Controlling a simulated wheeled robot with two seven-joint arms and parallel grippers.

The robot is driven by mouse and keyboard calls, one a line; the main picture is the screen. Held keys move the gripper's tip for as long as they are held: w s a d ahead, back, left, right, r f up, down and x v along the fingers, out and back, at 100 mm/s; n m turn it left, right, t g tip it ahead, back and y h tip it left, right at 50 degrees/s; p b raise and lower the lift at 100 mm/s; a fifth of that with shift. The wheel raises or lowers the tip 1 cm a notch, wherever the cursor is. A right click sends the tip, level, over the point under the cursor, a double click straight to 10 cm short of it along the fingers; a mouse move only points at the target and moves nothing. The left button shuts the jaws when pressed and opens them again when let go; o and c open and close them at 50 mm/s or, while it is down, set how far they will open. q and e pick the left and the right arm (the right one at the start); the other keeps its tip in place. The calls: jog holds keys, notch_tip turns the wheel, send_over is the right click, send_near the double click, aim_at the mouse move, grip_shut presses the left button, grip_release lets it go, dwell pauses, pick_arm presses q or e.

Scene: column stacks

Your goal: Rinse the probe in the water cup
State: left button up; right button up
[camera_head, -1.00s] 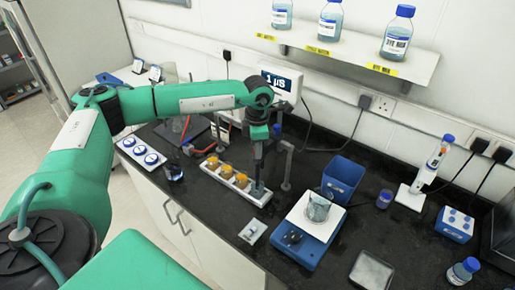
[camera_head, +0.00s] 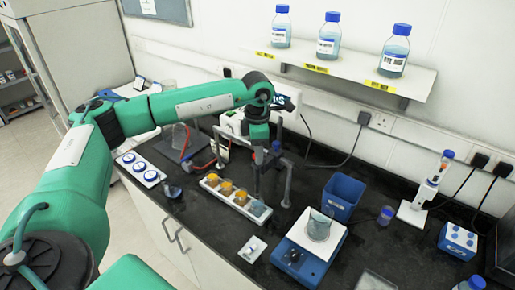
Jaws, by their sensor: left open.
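My left gripper (camera_head: 262,162) is open and points down over the near end of the cup rack, beside the grey stand (camera_head: 288,180). A thin dark upright part, which may be the probe, shows below it over the water cup (camera_head: 258,211). I cannot tell whether it dips into the cup. The water cup holds bluish-grey liquid and sits at the right end of the white rack (camera_head: 238,208), beside several orange-filled cups (camera_head: 226,187). The meter (camera_head: 286,98) is mostly hidden behind my left arm. My right gripper does not show.
A blue scale (camera_head: 300,262) with a beaker (camera_head: 319,226) stands right of the rack, and a blue bin (camera_head: 343,197) behind it. A white tray with blue-lidded dishes (camera_head: 150,176) lies left. Bottles (camera_head: 394,50) line the shelf above.

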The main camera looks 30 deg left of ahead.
pick_arm(q)
jog(key=shift+r+b, duration=0.25)
jog(key=shift+b, duration=0.05)
notch_tip(320, 180, up, 13)
jog(key=b, duration=0.4)
jog(key=shift+r+b, duration=0.15)
jog(key=shift+b, duration=0.15)
